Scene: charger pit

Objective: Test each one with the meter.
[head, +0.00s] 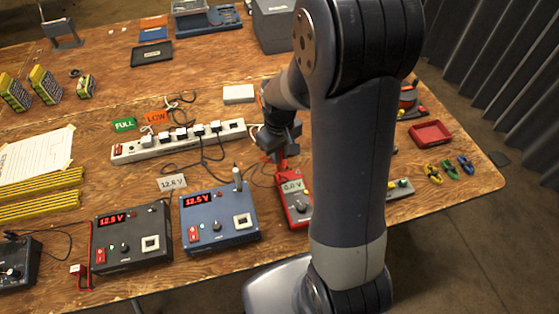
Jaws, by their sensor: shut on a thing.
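The red meter (294,208) lies on the bench beside my arm, its display reading about 0.0 V. My gripper (279,143) is low over the bench just behind the meter, shut on a slim red piece that looks like a meter probe (281,160). My arm hides part of this area, and the probe's tip is not clear. Several yellow-and-black battery-like packs (45,85) stand at the left. A green FULL card (124,125) and an orange LOW card (156,117) lie behind the power strip. A white card (172,183) reads 12.6 V.
A black charger (131,238) and a blue charger (219,215) stand at the front with lit red displays. A white power strip (180,141) with plugs and cables lies behind them. A red tray (431,133) and coloured clips (450,168) are at the right. Bench space behind the strip is mostly clear.

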